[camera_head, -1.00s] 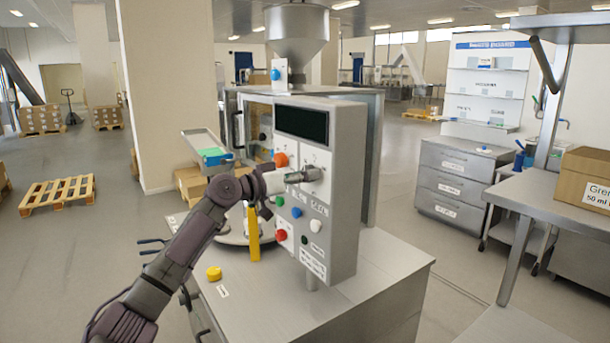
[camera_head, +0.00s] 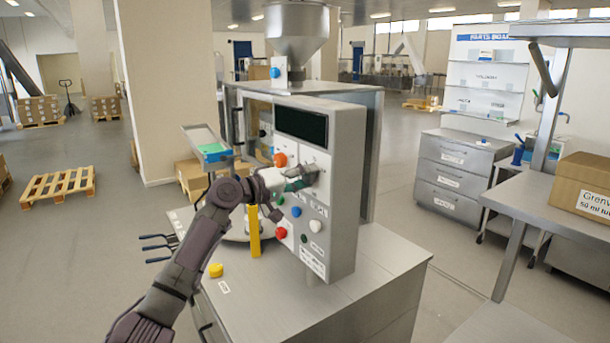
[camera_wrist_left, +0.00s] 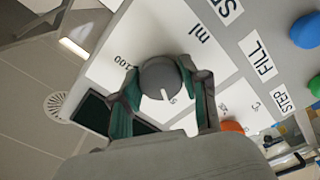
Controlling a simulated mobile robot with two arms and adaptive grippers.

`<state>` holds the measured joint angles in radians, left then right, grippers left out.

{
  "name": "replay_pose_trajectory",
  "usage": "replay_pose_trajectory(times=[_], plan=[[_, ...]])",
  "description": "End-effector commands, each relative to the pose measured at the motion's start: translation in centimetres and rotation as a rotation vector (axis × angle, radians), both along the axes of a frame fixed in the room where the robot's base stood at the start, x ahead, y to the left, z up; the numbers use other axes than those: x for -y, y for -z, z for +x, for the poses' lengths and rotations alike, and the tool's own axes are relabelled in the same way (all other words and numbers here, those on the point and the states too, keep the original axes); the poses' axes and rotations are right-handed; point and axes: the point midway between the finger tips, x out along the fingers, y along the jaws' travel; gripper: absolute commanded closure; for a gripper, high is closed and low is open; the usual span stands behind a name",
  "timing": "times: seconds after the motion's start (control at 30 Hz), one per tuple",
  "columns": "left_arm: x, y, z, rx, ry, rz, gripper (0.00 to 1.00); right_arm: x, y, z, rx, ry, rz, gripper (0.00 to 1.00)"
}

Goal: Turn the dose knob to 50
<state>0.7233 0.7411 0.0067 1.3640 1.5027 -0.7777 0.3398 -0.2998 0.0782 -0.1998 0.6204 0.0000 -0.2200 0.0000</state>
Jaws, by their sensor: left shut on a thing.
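The dose knob (camera_wrist_left: 160,74) is a grey round knob on a white plate marked "ml" in the left wrist view. Its white pointer line points down the picture, towards a partly hidden figure that starts with 5. The mark "100" shows to its left. My left gripper (camera_wrist_left: 163,92) has its green-padded fingers on both sides of the knob and is shut on it. In the head view, my left gripper (camera_head: 300,180) is at the front of the grey control box (camera_head: 342,200), below its dark display (camera_head: 301,125). My right gripper is not in view.
Close to my gripper sit an orange knob (camera_head: 280,159), a blue button (camera_head: 296,212), a white button (camera_head: 315,226) and a red button (camera_head: 280,233). A yellow post (camera_head: 254,232) stands below my wrist. A steel table (camera_head: 520,195) stands at the right.

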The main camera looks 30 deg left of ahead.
Motion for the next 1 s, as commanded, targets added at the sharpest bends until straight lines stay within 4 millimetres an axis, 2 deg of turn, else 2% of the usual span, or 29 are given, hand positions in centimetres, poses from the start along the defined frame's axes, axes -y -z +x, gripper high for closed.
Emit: replay_pose_trajectory(times=[0.53, 0.57, 0.7, 1.0], plan=[[-0.03, -0.02, 0.0, -0.01, -0.001, -0.026, 0.9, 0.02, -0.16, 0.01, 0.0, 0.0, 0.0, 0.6], [-0.03, -0.02, 0.0, -0.01, -0.001, -0.026, 0.52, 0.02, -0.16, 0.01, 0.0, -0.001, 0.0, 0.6], [-0.03, -0.02, 0.0, -0.01, -0.001, -0.025, 0.31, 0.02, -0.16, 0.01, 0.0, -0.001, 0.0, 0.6], [-0.06, -0.01, -0.07, -0.009, -0.001, -0.024, 0.31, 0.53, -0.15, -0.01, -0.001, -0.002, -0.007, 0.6]])
